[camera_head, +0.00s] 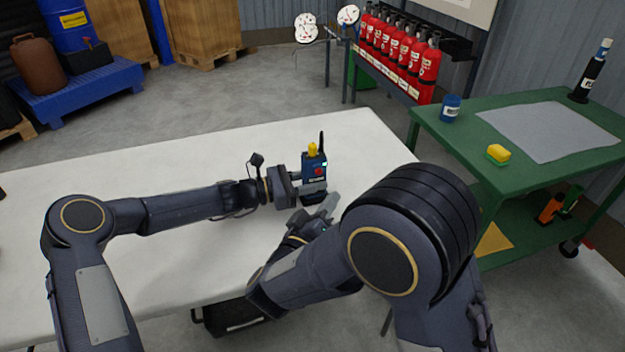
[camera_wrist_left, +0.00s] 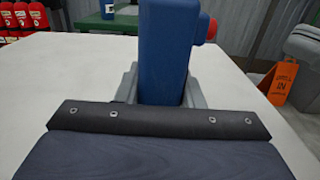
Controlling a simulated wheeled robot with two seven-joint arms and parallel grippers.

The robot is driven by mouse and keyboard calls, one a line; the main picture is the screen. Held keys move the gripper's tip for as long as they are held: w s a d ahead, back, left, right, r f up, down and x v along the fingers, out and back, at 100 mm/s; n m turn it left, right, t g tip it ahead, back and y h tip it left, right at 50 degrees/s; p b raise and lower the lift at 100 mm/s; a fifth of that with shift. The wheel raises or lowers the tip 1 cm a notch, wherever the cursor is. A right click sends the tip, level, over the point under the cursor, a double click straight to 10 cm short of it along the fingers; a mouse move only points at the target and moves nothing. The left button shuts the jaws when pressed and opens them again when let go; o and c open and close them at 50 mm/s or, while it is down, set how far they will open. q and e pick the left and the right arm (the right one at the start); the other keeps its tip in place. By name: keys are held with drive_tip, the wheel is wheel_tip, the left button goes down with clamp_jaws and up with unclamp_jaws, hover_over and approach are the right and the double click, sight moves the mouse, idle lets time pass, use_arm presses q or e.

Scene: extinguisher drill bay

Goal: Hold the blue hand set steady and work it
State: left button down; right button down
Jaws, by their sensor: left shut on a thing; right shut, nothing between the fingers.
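The blue hand set (camera_head: 316,165) stands upright on the white table (camera_head: 120,187), with a yellow knob and a black antenna on top and a red button on its front. It also shows close up in the left wrist view (camera_wrist_left: 168,50), where the red button sticks out at its right side. My left gripper (camera_head: 308,187) is shut on the hand set from the left, around its lower part. My right gripper (camera_head: 328,207) is shut and empty, just in front of the hand set. Whether its tip touches the set cannot be told. The base of the set is partly hidden.
Red extinguishers (camera_head: 428,70) stand in a rack behind. The table's left side is mostly clear.

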use_arm(q)
drive_tip(key=c, duration=0.9)
unclamp_jaws()
